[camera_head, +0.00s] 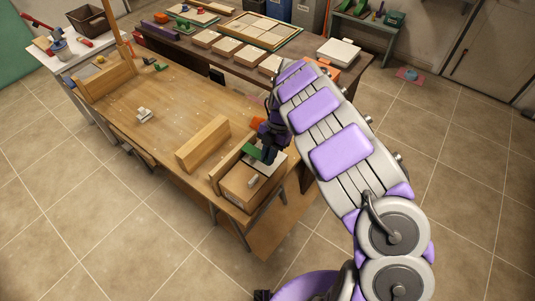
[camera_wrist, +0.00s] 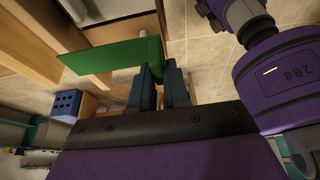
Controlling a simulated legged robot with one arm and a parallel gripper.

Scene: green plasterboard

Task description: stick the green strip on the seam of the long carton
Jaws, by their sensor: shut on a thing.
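My gripper (camera_head: 268,147) is shut on the green strip (camera_head: 252,152) at the table's right end. In the wrist view the strip (camera_wrist: 112,63) is a flat green sheet that sticks out to the left from between the dark fingertips (camera_wrist: 161,76). In the head view, the gripper and strip appear over or beside the far side of a brown box (camera_head: 241,187) with a pale piece on top. I cannot tell whether the strip touches it. A long tan block-like box (camera_head: 203,145) lies to the left. I cannot tell which is the long carton, and no seam is clear.
The wooden table (camera_head: 165,107) has free room in its middle around a small white object (camera_head: 145,114). A wooden box (camera_head: 107,80) stands at its left end. A dark bench with pale panels (camera_head: 229,46) runs behind. A blue holed block (camera_wrist: 67,104) shows in the wrist view.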

